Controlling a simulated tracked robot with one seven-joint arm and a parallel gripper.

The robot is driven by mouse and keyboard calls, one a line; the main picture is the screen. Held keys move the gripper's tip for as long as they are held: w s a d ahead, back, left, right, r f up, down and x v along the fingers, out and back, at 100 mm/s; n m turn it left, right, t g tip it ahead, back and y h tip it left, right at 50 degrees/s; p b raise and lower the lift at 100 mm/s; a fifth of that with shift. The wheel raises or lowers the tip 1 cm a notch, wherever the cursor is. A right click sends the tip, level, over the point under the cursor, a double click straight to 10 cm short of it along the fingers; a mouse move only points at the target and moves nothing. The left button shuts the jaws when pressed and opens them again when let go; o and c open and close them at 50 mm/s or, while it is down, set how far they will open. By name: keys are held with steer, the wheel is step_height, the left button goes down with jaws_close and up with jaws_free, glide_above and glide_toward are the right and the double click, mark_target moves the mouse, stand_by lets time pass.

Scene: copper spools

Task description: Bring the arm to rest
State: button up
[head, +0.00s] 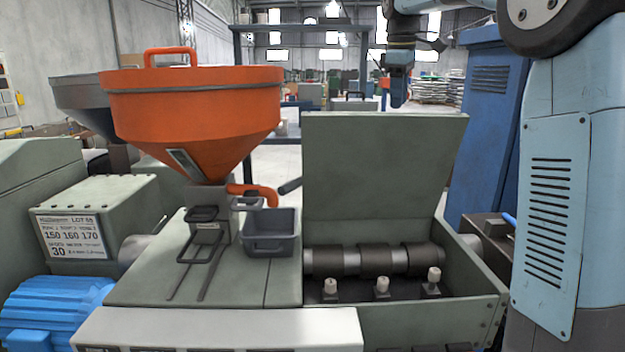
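My arm (560,25) comes in at the top right and reaches toward the back. My gripper (397,96) hangs small and dark at its far end, pointing down above the raised green lid (385,165). It appears apart from the lid. The fingers are too small and dark to tell whether they are open or shut, and I see nothing clearly held in them. No copper spools can be clearly made out.
An orange hopper (190,110) stands on the green machine at left. A small grey bin (269,240) sits beside its outlet. The open machine box holds dark rollers (375,261) and several pale-topped pegs (382,286). A blue cabinet (484,120) stands behind at right.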

steer(key=s+d+f+m+t, duration=0.1)
steer(key=s+f+m, duration=0.2)
steer(key=s, duration=0.7)
steer(key=s+d+f+m+t, duration=0.1)
steer(key=s+f+m, duration=0.2)
steer(key=s, duration=0.7)
steer(key=s+f+m+t, duration=0.2)
steer(key=s+f+m, duration=0.4)
steer(key=s+f, duration=0.7)
steer(key=shift+s+d+y, duration=0.35)
steer(key=shift+s+y, duration=0.05)
steer(key=shift+s, duration=0.7)
